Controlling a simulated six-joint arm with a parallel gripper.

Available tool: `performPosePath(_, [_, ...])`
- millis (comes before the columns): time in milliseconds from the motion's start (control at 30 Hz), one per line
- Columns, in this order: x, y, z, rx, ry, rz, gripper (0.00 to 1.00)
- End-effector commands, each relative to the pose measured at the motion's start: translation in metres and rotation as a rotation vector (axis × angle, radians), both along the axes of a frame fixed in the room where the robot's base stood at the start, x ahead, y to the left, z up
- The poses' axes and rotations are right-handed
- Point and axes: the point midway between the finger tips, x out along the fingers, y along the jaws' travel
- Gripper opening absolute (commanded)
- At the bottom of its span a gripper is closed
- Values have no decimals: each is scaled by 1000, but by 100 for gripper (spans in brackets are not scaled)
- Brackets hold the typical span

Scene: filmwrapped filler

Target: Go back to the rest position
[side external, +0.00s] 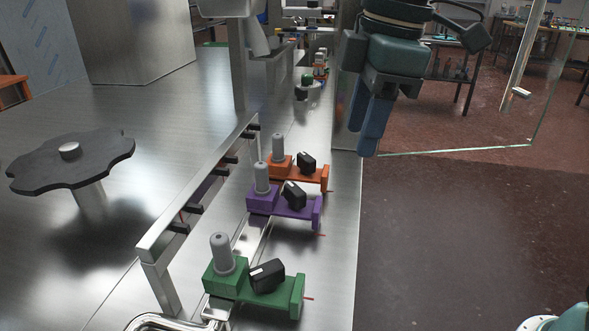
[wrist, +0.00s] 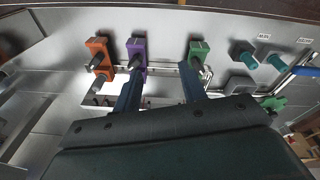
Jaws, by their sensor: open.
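My gripper (side external: 364,138) hangs in the air at the upper middle of the side view, its blue fingers pointing down. In the wrist view the two fingers (wrist: 159,82) are spread apart, with nothing between them. Nothing in the side view touches the gripper. The orange (side external: 312,176), purple (side external: 290,205) and green (side external: 260,288) fixtures stand in a row on the steel table, below the gripper. Each has a grey post and a black knob. The wrist view shows the orange (wrist: 97,55), purple (wrist: 137,52) and green (wrist: 199,54) fixtures beyond the fingers.
A metal guide rail (side external: 200,185) runs along the fixtures' left side. A dark star wheel (side external: 75,162) stands on the steel table (side external: 60,250) at left. A glass panel (side external: 500,110) is right of the gripper. A bent steel tube (side external: 170,320) lies at the bottom.

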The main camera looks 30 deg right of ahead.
Motion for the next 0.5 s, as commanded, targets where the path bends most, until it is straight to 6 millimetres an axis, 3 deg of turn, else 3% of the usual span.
performPosePath(33, [-4,-17,0,12,-13,-52,42])
performPosePath(200, [-19,-62,-4,52,-54,-221,42])
performPosePath(500, [-59,-131,-26,122,-131,-518,42])
